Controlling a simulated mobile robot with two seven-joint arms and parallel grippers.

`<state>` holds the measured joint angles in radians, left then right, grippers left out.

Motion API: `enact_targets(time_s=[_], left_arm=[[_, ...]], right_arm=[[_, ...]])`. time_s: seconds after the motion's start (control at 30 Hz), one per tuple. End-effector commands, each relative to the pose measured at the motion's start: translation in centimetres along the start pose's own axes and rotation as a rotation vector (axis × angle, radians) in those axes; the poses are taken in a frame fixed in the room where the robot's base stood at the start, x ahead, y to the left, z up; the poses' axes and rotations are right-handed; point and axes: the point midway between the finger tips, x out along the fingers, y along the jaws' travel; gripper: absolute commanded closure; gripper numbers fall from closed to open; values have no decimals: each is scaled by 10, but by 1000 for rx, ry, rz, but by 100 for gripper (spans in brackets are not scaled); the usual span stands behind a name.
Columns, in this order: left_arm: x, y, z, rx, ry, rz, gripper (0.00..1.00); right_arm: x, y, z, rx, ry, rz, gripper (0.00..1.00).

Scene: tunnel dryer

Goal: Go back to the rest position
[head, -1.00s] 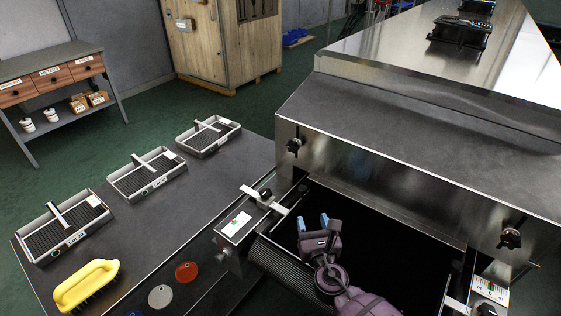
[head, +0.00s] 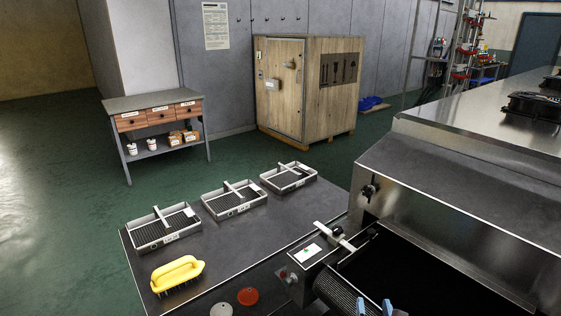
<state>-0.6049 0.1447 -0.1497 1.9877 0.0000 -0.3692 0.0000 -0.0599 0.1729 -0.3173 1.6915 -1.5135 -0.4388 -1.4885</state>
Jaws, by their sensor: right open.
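My right gripper (head: 374,307) shows only as two blue fingertips at the bottom edge of the head view. They stand apart, with nothing visible between them. They are over the dark opening of the steel tunnel dryer (head: 465,215), near the mesh belt (head: 338,292). The rest of my right arm is below the picture. My left gripper is not in view.
A dark table (head: 225,265) left of the dryer bears several wire-mesh trays (head: 234,200), a yellow-handled brush (head: 178,274), a red disc (head: 248,296) and a grey disc (head: 221,310). A workbench (head: 155,103) and wooden crate (head: 306,95) stand behind. Green floor is clear at left.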

Motion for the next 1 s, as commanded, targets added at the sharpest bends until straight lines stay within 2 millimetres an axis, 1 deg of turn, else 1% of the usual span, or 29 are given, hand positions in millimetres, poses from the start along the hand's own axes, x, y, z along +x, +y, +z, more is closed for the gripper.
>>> enact_targets(time_s=[0.17, 0.27, 0.37, 0.43, 0.5, 0.57, 0.6, 0.67, 0.7, 0.77, 0.8, 0.9, 1.0], left_arm=[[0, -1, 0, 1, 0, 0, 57], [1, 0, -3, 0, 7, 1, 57], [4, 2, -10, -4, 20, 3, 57], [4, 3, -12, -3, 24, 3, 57], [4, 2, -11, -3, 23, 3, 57], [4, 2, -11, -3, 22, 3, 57], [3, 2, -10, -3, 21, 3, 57], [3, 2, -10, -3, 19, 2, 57], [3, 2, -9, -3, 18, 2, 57], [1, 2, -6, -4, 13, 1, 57], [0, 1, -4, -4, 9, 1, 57], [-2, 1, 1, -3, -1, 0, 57], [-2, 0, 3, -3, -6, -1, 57]], right_arm=[[0, 1, -3, 281, 22, 2, 46], [0, 2, -3, 512, 51, -1, 46], [1, 3, -1, 799, 85, -12, 46], [-1, 1, -1, 1030, 117, -31, 46], [-6, -2, -4, 1265, 152, -60, 46], [-12, -4, -8, 1462, 182, -91, 46], [-18, -6, -11, 1589, 202, -116, 46], [-27, -10, -16, 1778, 229, -158, 46], [-33, -13, -20, 1900, 246, -191, 46], [-45, -17, -25, 2080, 267, -245, 46], [-53, -20, -29, 2196, 280, -285, 46], [-76, -29, -39, 2465, 298, -392, 46], [-102, -39, -48, 2691, 301, -507, 46]])
